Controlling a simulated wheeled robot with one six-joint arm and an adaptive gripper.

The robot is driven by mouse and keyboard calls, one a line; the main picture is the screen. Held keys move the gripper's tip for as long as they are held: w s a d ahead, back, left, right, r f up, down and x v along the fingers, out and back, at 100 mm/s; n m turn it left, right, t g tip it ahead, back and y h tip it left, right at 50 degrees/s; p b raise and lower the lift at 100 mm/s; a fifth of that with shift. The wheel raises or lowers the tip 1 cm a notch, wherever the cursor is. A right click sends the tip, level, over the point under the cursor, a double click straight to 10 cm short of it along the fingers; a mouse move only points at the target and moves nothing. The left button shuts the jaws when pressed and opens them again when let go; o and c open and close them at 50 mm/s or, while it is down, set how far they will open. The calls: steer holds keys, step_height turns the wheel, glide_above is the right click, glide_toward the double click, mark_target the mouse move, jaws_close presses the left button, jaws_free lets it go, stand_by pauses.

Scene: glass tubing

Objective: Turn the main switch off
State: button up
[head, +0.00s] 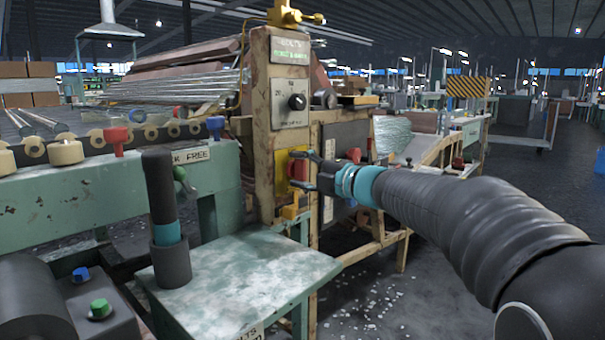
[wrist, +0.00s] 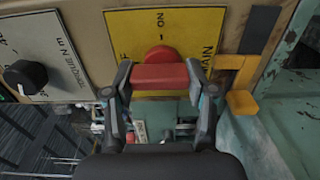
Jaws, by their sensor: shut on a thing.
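The main switch is a red rotary handle (wrist: 160,75) on a yellow plate (wrist: 190,32) marked "ON" and "MAIN" in the wrist view. In the head view the red handle (head: 297,170) shows on the front of the beige machine post, partly covered by my gripper. My gripper (wrist: 160,80) is at the handle, one finger on each side of the red bar, and is shut on it. It also shows in the head view (head: 300,168), reaching in from the right. The "ON" mark lies beyond the handle in the wrist view; part of the lower plate is hidden.
A black torque knob (wrist: 25,76) is on a pale plate beside the switch, also seen above it in the head view (head: 297,102). A yellow bracket (wrist: 242,102) sits close to my gripper. A green table (head: 240,275) stands in front, with a dark upright cylinder (head: 160,205).

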steer(key=shift+a, duration=0.1)
stand_by(0.3)
steer(key=o, duration=1.2)
steer(key=shift+a, duration=0.1)
steer(key=shift+c, duration=0.2)
steer(key=v, duration=1.2)
